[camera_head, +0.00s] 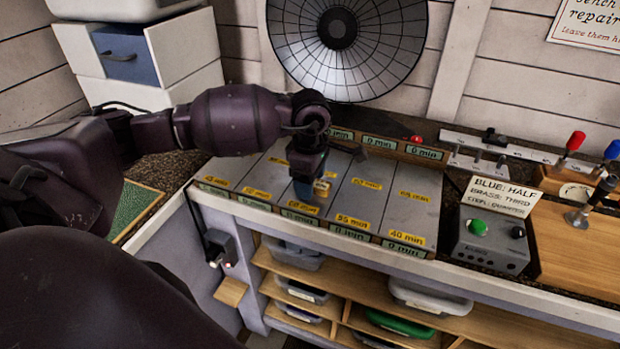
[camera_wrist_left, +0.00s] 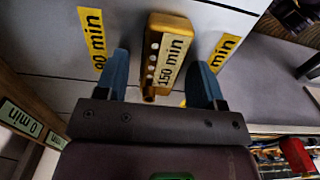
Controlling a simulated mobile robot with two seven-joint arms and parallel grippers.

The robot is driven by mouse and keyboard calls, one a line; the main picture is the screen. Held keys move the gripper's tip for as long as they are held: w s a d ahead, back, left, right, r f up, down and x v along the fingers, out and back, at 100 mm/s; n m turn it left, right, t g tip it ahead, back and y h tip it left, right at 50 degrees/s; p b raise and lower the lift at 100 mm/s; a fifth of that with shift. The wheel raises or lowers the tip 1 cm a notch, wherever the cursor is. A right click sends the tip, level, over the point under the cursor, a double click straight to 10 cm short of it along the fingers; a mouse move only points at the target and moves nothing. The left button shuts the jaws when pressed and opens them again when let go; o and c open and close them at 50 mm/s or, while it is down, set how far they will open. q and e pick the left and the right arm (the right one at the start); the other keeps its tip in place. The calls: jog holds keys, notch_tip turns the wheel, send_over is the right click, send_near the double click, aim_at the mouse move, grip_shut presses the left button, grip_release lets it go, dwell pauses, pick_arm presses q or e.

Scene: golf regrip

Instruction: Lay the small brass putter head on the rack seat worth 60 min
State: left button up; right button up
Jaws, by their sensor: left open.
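The brass putter head (camera_wrist_left: 158,52), with a 150 min tag and a row of holes, lies on the grey rack surface between my left gripper's blue fingertips (camera_wrist_left: 160,82). A gap shows on each side of it. In the head view my left gripper (camera_head: 306,190) points down at the middle of the rack (camera_head: 405,210), open, and a small part of the brass head (camera_head: 322,186) shows beside it. The rack has several lanes with yellow minute labels. The front label by the gripper (camera_head: 303,207) is too small to read surely. My right gripper is not in view.
Green 0 min displays line the rack's edges. On the right are a box with a green button (camera_head: 478,228), a sign (camera_head: 500,196) reading blue half, brass third, and red and blue-handled tools (camera_head: 575,142).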

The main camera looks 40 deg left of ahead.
pick_arm(q)
jog(key=shift+r, duration=0.2)
notch_tip(320, 180, up, 12)
dwell(0.7)
jog(key=shift+f, duration=0.1)
